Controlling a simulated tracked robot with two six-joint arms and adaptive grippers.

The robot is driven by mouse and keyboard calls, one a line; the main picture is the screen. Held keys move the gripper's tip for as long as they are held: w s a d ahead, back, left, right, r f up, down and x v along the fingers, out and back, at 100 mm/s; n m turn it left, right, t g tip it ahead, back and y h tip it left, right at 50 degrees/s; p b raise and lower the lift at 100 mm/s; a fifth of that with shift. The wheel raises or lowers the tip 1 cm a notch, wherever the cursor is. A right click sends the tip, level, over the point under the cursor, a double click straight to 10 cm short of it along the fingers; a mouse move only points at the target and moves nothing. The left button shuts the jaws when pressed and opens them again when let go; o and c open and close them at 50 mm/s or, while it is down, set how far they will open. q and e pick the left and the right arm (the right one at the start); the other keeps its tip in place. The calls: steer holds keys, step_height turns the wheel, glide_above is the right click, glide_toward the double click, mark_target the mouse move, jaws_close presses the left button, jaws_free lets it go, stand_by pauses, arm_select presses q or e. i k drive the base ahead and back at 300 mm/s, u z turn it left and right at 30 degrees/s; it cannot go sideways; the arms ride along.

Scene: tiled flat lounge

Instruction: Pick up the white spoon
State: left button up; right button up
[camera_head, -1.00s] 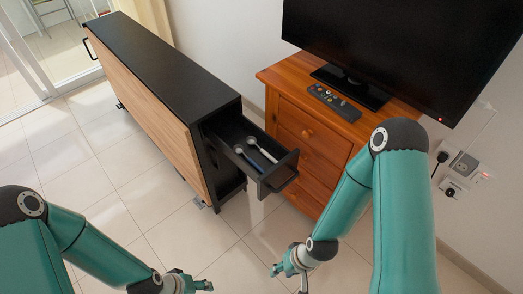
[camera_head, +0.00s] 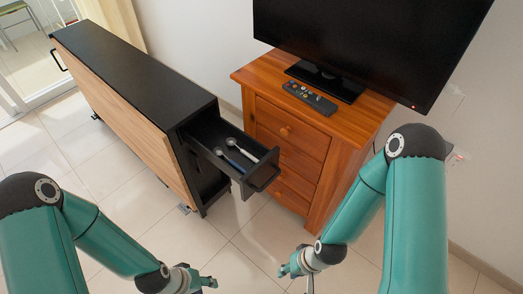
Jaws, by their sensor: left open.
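The white spoon (camera_head: 246,154) lies in the open black drawer (camera_head: 263,178) of the dark cabinet, its round bowl toward the back left. A second spoon with a blue-grey handle (camera_head: 233,162) lies beside it, nearer the drawer's left side. My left gripper (camera_head: 207,281) is open and empty at the bottom of the view, in front of and below the drawer. My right gripper (camera_head: 291,270) is to the lower right of the drawer, apart from both spoons. It is partly cut off by the bottom edge, and its finger opening is unclear.
The black-topped cabinet (camera_head: 130,75) with a wood side stands at left. A wooden chest (camera_head: 290,128) stands right of the drawer, with a remote (camera_head: 310,98) and a television (camera_head: 370,40) on it. Tiled floor (camera_head: 170,235) is free in front of the cabinet.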

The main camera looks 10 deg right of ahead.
mark_target(231, 142)
steer(key=u, duration=0.2)
steer(key=i, duration=0.25)
steer(key=z, duration=2.2)
steer(key=k, duration=0.8)
steer(key=u, duration=0.65)
steer(key=k, duration=0.45)
steer(key=u, duration=1.1)
steer(key=i, duration=1.4)
steer(key=z, duration=0.3)
